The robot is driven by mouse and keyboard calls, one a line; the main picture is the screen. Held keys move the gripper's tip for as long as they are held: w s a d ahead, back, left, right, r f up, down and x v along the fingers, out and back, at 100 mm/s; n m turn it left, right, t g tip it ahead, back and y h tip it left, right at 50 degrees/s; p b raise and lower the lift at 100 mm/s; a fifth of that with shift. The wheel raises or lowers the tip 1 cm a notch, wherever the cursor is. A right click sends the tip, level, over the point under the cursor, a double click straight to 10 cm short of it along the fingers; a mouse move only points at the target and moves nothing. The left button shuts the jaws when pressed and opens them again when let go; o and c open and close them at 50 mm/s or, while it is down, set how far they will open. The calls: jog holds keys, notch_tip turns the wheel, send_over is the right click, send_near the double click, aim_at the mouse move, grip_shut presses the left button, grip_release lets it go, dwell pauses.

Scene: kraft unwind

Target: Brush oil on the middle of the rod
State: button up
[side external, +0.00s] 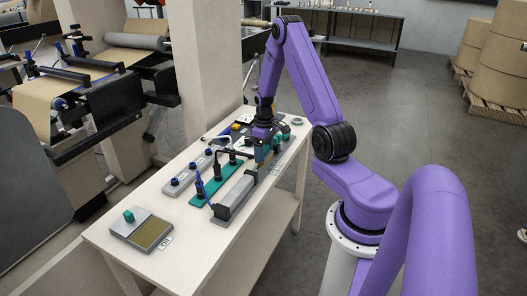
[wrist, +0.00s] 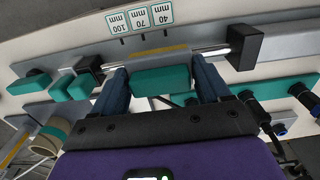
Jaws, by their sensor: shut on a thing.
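My gripper (wrist: 161,72) is shut on a teal block (wrist: 160,80), seen between its two dark blue fingers in the wrist view. A silver rod (wrist: 212,50) runs behind the fingertips between two black end blocks. The teal block covers part of the rod's middle, and I cannot tell whether they touch. In the side view my gripper (side external: 262,150) is low over the far end of the bench, with its fingertips hidden. The oil tray (side external: 145,232), with an olive pad, a teal-topped knob and an OIL label, stands at the near left end of the table. I cannot make out a brush for certain.
Labels for 100, 70 and 40 mm (wrist: 140,18) lie beside the rod. A teal rack (side external: 212,187) with upright black and blue tools stands left of the grey rail (side external: 236,197). A grey strip (side external: 188,174) lies further left. The table's near right corner is clear.

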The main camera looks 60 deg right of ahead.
jog(key=shift+s, duration=0.1)
jog(key=shift+r, duration=3)
jog(key=shift+a, duration=0.1)
